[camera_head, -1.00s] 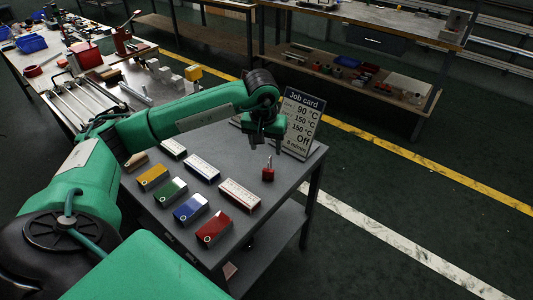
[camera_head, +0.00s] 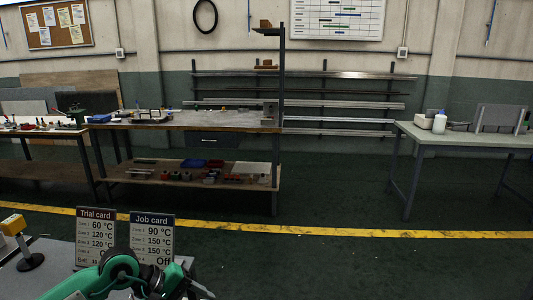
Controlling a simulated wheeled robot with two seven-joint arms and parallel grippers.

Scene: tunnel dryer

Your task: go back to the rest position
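My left arm comes in green at the bottom edge, in front of the two cards. Its wrist end, with the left gripper (camera_head: 182,288), is cut off by the bottom of the picture, so the fingers do not show clearly. The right gripper is not in view. A Trial card (camera_head: 96,232) and a Job card (camera_head: 152,232) stand upright side by side on a grey table (camera_head: 40,262), just beyond my arm.
A yellow-topped item on a black stand (camera_head: 30,261) is at the far left of the grey table. A long workbench (camera_head: 232,122) and a pale green table (camera_head: 465,135) stand further back. Dark floor with a yellow line (camera_head: 350,232) lies open on the right.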

